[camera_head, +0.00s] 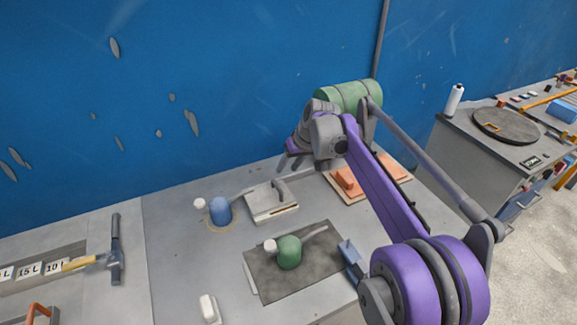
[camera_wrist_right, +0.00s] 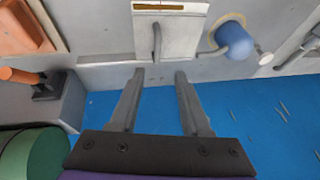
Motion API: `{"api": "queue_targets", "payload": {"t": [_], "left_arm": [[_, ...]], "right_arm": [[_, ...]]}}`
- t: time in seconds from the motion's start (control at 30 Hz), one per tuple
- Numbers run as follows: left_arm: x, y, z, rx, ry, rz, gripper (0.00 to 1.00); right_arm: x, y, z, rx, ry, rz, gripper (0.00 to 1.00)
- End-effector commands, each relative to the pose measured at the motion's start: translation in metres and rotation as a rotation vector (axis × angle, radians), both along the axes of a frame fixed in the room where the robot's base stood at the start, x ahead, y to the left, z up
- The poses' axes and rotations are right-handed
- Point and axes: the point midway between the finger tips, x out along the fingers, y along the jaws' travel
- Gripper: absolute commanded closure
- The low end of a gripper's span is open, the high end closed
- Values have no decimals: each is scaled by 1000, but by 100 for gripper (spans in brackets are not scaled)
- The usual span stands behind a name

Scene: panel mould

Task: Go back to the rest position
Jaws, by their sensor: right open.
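My right gripper (camera_head: 289,160) is at the back of the grey table, in front of the blue wall, at the end of my purple arm. In the right wrist view its two grey fingers (camera_wrist_right: 157,75) are spread apart with nothing between them. A pale plate with a handle (camera_head: 270,211) lies on the table below the gripper. It also shows beyond the fingertips in the wrist view (camera_wrist_right: 188,41). A blue rounded pot (camera_head: 220,211) stands to the left of the plate. My left gripper is not in view.
A green rounded pot (camera_head: 289,254) stands on a dark mat (camera_head: 264,287). Orange blocks (camera_head: 346,181) sit on a tray, partly behind my arm. A green cylinder (camera_head: 347,95) is behind the gripper. A hammer (camera_head: 115,252) lies at the left. A side cabinet (camera_head: 470,160) stands at the right.

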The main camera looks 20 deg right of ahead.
Motion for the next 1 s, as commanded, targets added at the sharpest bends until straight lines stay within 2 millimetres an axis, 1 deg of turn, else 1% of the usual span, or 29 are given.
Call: {"api": "queue_targets", "payload": {"t": [0.3, 0.37, 0.47, 0.57, 0.63, 0.77, 0.8, 0.87, 0.9, 0.97, 1.0], "left_arm": [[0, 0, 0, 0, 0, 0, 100], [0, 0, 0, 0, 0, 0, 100], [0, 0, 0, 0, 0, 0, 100], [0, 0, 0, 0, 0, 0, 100], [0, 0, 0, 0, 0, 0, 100], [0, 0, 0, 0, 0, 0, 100], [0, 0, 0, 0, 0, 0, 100], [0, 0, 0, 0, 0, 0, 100], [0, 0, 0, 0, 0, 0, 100], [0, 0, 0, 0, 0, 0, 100], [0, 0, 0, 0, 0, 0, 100]], "right_arm": [[-2, 1, 0, -1, 0, 0, 53], [-7, 2, 2, -4, -1, -2, 53], [-26, 5, 5, -17, -3, -12, 53], [-59, 12, 8, -36, -5, -24, 53], [-86, 15, 8, -53, -10, -36, 53], [-138, 21, 2, -81, -19, -58, 53], [-154, 22, -2, -90, -23, -64, 53], [-178, 23, -8, -103, -29, -75, 53], [-195, 24, -13, -112, -33, -81, 53], [-219, 25, -22, -124, -39, -89, 53], [-235, 26, -28, -133, -44, -96, 53]]}}
